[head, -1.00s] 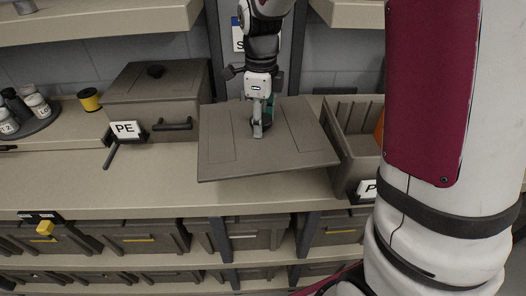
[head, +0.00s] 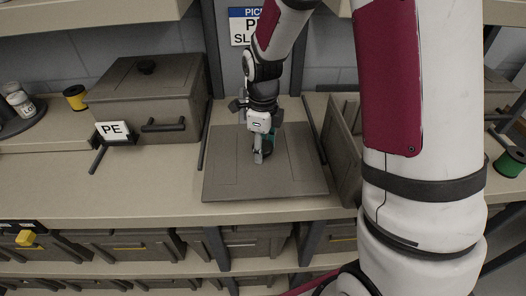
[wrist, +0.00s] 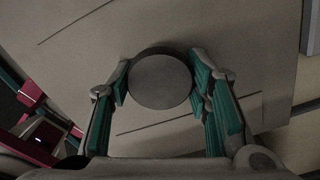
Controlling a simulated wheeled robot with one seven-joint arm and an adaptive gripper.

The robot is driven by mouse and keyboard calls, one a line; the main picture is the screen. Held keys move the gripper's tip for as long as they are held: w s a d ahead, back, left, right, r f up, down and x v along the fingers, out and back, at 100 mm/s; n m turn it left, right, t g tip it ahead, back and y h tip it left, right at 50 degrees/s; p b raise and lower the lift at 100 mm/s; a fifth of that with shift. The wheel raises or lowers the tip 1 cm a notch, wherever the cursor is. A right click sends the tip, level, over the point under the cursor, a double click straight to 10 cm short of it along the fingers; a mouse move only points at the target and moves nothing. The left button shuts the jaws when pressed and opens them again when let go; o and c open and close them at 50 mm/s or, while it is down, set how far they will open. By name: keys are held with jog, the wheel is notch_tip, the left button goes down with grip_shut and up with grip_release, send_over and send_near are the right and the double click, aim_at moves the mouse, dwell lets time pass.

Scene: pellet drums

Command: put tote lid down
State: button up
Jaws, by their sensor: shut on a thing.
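The tote lid (head: 300,178) is a flat grey-brown panel with a round dark knob. In the head view it lies flat, on or just above the bench top between the PE tote and an open tote; I cannot tell if it touches the bench. My gripper (head: 263,150) is above the lid and shut on its knob. In the wrist view the green-padded fingers press both sides of the knob (wrist: 160,80), with the lid (wrist: 230,30) filling most of the picture behind it. The knob is mostly hidden by the fingers in the head view.
The closed PE tote (head: 160,100) stands to the left, its label and handle facing front. The open tote (head: 345,150) stands close on the right, partly behind my arm. Dark rails (head: 314,130) flank the lid's spot. The bench (head: 130,190) is clear at front left.

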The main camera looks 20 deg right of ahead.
jog(key=shift+f, duration=0.9)
jog(key=shift+f, duration=0.1)
jog(key=o, duration=1.4)
jog(key=shift+f, duration=0.1)
jog(key=shift+c, duration=0.2)
